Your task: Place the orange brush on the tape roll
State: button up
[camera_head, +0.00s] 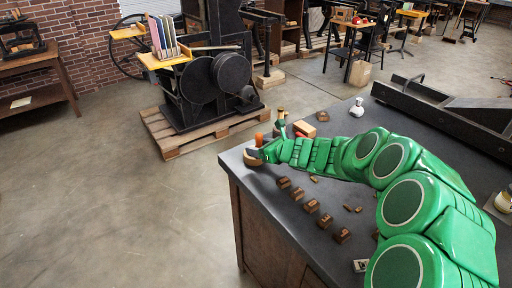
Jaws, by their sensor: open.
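My green arm reaches left across the dark tabletop. My gripper (257,149) is small in view at the table's near left corner; it is open. A small orange thing, probably the orange brush (259,139), stands up just behind the gripper. A tan, rounded thing, probably the tape roll (251,160), lies at the table corner just below the gripper. The gripper and arm partly hide both. I cannot tell whether the brush touches the tape roll or the fingers.
Several brown letter blocks (311,206) lie along the table (240,172) in front of my arm. A bottle (280,119) and a tan block (304,129) stand behind it. A small white vessel (357,108) and a long dark metal tray (412,92) are farther back.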

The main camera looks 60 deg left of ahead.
jog(key=v, duration=1)
jog(key=shift+d, duration=0.1)
